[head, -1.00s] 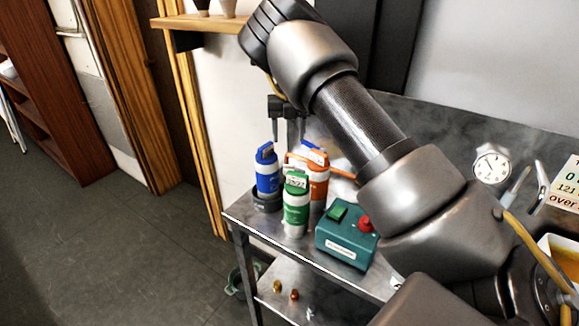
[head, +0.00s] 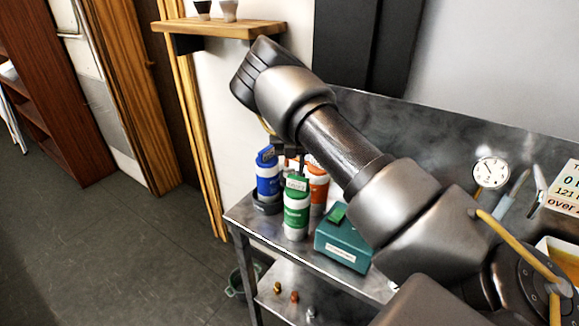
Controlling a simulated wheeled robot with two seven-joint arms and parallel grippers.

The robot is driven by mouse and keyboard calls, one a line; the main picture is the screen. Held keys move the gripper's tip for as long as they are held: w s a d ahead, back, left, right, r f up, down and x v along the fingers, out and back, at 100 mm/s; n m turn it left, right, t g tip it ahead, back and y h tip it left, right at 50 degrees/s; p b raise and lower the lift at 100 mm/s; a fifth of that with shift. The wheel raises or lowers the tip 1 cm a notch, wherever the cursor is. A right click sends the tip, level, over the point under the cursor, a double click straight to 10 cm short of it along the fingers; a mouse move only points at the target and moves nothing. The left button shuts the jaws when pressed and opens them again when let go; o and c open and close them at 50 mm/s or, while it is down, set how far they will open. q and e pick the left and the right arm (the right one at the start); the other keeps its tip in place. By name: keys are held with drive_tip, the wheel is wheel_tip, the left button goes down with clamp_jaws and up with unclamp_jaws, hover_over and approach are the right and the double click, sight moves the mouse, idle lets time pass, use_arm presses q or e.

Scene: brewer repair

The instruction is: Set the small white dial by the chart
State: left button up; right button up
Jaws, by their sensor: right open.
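A small round white-faced dial (head: 490,172) with a dark pointer is on the back panel at the right. A white chart (head: 566,190) with printed numbers stands at the right edge, partly cut off by the frame. My right gripper (head: 288,149) is open, low behind my arm and close above the bottles; my arm hides part of it. It is far to the left of the dial. My left gripper is out of view.
Blue (head: 267,178), green (head: 296,205) and orange (head: 319,184) bottles stand on the metal table's left end, beside a teal box (head: 342,246) with a green switch. A wooden shelf (head: 215,28) holds two cups. Small fittings (head: 286,292) lie on the lower shelf.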

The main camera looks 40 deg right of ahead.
drive_tip(key=c, duration=1)
drive_tip(key=shift+o, duration=0.2)
